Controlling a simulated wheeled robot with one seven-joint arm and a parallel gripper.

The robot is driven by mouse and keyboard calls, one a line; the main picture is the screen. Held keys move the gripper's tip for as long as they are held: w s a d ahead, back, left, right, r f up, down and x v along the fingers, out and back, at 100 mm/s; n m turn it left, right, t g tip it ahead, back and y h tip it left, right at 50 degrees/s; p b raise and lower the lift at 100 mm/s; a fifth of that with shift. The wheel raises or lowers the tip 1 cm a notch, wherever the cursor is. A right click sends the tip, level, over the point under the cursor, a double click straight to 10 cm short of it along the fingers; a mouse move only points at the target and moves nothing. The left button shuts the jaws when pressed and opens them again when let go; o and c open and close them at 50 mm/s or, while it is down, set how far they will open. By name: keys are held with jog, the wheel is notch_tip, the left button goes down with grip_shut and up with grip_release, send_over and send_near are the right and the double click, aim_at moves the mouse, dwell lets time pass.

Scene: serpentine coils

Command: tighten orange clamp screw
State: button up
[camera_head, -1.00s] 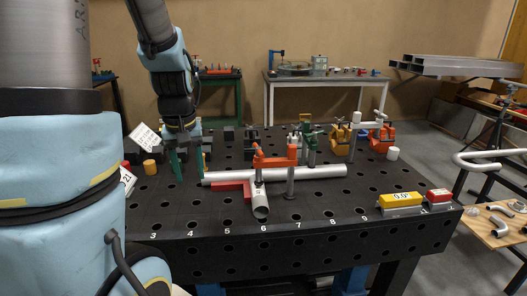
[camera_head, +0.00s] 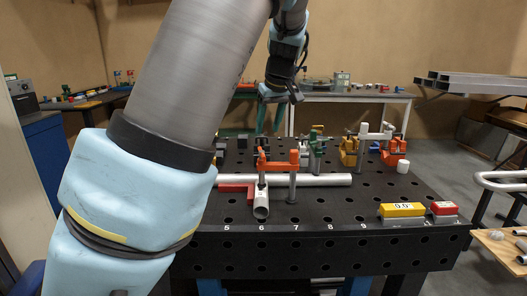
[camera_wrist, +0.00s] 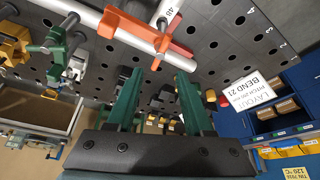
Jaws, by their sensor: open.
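The orange clamp (camera_head: 278,166) stands on a grey post near the front of the black perforated table, bridging over a pale pipe. Its upright screw (camera_head: 262,160) is at the clamp's left end, above the short pipe. In the wrist view the orange clamp (camera_wrist: 148,36) lies beyond the fingertips, with its screw end (camera_wrist: 162,44) toward the right. My gripper (camera_head: 270,130) hangs above the table, behind and above the clamp as the head view shows it. Its green fingers (camera_wrist: 158,74) are open with nothing between them and are apart from the clamp.
A long pipe (camera_head: 325,180) and a red bar (camera_head: 236,188) lie by the clamp. Green (camera_head: 315,150), yellow (camera_head: 348,152) and another orange clamp (camera_head: 394,154) stand to the right. A yellow level box (camera_head: 402,210) sits at the front. A white label card (camera_wrist: 254,92) shows in the wrist view.

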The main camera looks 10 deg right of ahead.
aim_at(262, 152)
jog(key=p+x, duration=0.1)
jog(key=x, duration=0.8)
jog(key=shift+f, duration=0.35)
jog(key=shift+a, duration=0.1)
grip_shut()
